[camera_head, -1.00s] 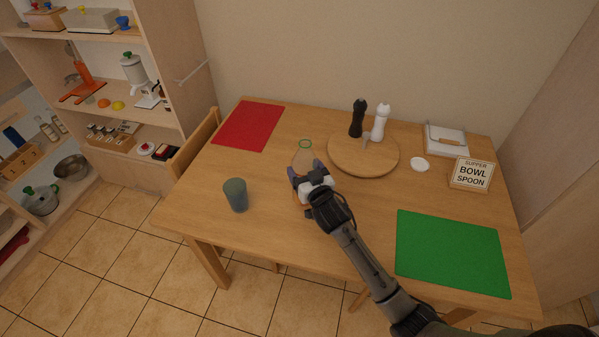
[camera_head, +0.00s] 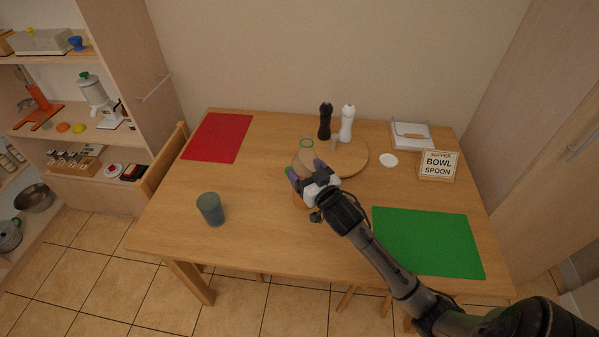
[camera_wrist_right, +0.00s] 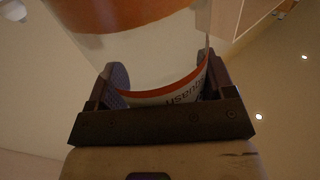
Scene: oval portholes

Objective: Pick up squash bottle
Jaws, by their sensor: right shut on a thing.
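The squash bottle (camera_head: 303,157) is clear with a green ring at its top, and in the head view it overlaps the left edge of the round board. My right gripper (camera_head: 305,173) is shut around it, hiding its middle. In the right wrist view the bottle (camera_wrist_right: 150,65) stands between the two fingers of the gripper (camera_wrist_right: 165,82), with orange contents and a white label with an orange border. The head view does not clearly show how far its base is from the table. My left gripper is not in view.
A sign (camera_head: 438,166) reads "SUPPER BOWL SPOON". The middle front is clear.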

